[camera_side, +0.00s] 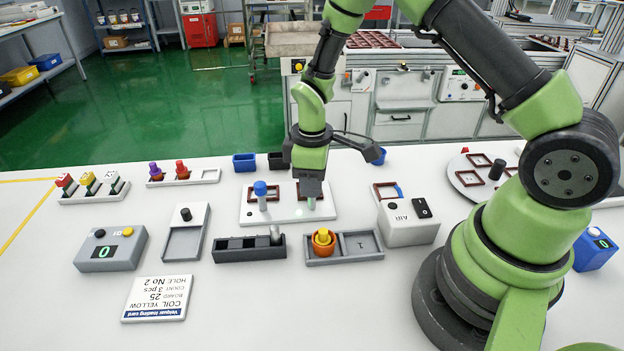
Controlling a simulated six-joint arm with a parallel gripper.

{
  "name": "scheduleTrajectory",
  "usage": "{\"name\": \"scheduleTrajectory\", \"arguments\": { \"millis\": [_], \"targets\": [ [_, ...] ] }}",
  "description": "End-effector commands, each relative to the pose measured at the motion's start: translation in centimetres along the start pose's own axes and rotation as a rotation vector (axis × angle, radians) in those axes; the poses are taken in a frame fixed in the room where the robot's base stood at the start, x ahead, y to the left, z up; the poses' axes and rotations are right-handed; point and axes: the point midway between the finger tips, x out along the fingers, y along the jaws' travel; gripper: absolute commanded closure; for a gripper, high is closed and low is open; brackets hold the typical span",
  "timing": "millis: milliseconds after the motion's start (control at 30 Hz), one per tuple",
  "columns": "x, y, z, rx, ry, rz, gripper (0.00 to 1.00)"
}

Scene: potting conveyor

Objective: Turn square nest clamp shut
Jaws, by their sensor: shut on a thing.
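A white fixture plate (285,217) lies on the table with two brown square-looking nests. The right nest (327,188) is partly hidden behind my gripper (311,196). I cannot tell which way that clamp is turned.
A white switch box (408,225) is close on the right. The front middle of the table is clear.

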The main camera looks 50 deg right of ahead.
Motion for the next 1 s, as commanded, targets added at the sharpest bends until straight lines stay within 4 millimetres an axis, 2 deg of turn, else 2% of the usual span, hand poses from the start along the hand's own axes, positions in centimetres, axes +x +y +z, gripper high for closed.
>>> {"name": "scheduleTrajectory", "arguments": {
  "millis": [567,600,700,1000],
  "targets": [
    [-0.03,-0.05,0.09,-0.030,-0.003,-0.002,0.99],
    [-0.03,-0.05,0.09,-0.030,-0.003,-0.002,0.68],
    [-0.02,-0.03,0.07,-0.030,-0.003,-0.002,0.50],
    [-0.22,0.00,0.02,-0.030,-0.001,0.000,0.50]
  ]
}}
